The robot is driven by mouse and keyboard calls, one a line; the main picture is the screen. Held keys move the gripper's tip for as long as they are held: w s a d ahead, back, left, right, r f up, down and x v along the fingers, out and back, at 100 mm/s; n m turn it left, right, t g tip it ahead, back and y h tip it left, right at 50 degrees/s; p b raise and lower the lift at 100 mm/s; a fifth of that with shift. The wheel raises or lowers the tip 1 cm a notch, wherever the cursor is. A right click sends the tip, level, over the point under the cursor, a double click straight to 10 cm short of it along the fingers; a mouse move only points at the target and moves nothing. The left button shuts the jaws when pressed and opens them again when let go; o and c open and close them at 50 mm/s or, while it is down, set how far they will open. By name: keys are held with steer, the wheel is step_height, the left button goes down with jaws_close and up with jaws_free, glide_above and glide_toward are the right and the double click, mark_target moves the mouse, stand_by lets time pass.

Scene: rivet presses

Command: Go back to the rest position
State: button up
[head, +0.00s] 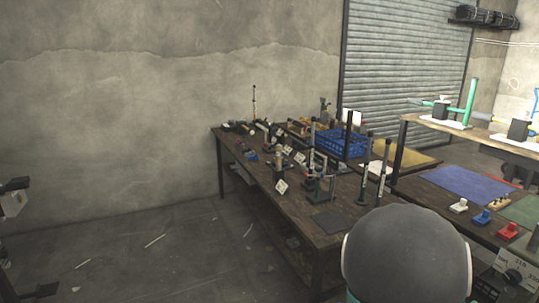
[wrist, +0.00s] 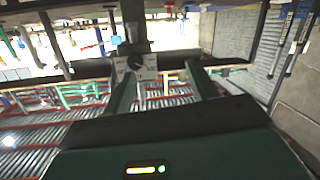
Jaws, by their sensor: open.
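My gripper (wrist: 160,76) shows in the wrist view, with its two dark green fingers spread apart. No object is clearly held between them. A dark post with pale, marked faces (wrist: 135,66) shows beyond the fingers; I cannot tell its distance. I cannot make out my gripper in the head view.
In the head view, a long dark workbench (head: 335,220) carries rivet presses and several small tools. A blue crate (head: 341,143) stands toward its back. A second bench at right holds a blue mat (head: 462,182) and small coloured blocks. Floor (head: 160,255) at left is mostly open, with scattered scraps.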

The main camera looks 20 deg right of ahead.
steer(key=w+a+n+t+y, duration=0.2)
steer(key=w+a+t+y, duration=0.2)
steer(key=w+a+y, duration=0.5)
steer(key=w+a+r+n+t+y, duration=0.1)
steer(key=a+r+n+y, duration=0.1)
steer(key=a, duration=0.6)
steer(key=w+a+r+n+y, duration=0.2)
steer(key=a, duration=0.6)
steer(key=s+a+r+n+g+y, duration=0.1)
steer(key=s+a+r+n+g, duration=0.1)
steer(key=s+a, duration=0.5)
steer(key=s+a+r+n+g+y, duration=0.1)
steer(key=s+a+r+n, duration=0.3)
steer(key=s+a, duration=0.3)
steer(key=shift+s+a+r+n+g, duration=0.3)
steer(key=shift+a+r+n+g, duration=0.1)
steer(key=shift+a+r, duration=0.6)
steer(key=shift+a+f, duration=0.1)
steer(key=shift+f, duration=0.05)
steer(key=c, duration=0.5)
